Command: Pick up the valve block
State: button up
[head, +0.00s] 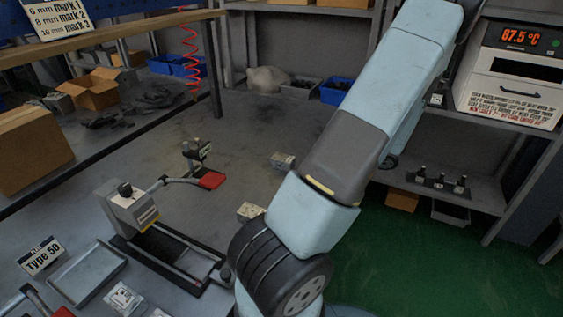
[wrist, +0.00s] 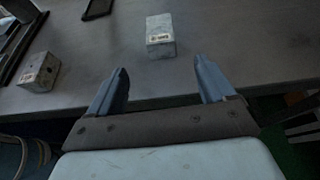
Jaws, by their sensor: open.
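Two small grey blocks with pale labels rest on the grey workbench, and I cannot tell which one the task means. In the head view one block (head: 283,161) is farther back and the other block (head: 250,211) is nearer, beside my arm. In the wrist view one block (wrist: 160,37) lies just beyond the fingertips, roughly centred between them. The other block (wrist: 38,72) lies to the left, near the bench edge. My gripper (wrist: 161,72) is open with nothing between its blue fingers. It cannot be made out in the head view.
A black-railed fixture (head: 170,250) and a red-handled clamp (head: 200,175) stand left of the blocks. An empty grey tray (head: 88,273) is at lower left. An oven (head: 515,70) reading 87.5 °C sits on the right shelf. Bench around the farther block is clear.

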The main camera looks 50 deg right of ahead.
aim_at(291, 160)
jog(key=x, duration=0.8)
jog(key=shift+w+f, duration=0.2)
jog(key=shift+r+x, duration=0.15)
jog(key=shift+x, duration=1.1)
jog(key=shift+r+x, duration=0.1)
jog(key=shift+x, duration=1.2)
jog(key=shift+w, duration=0.1)
jog(key=c, duration=1.4)
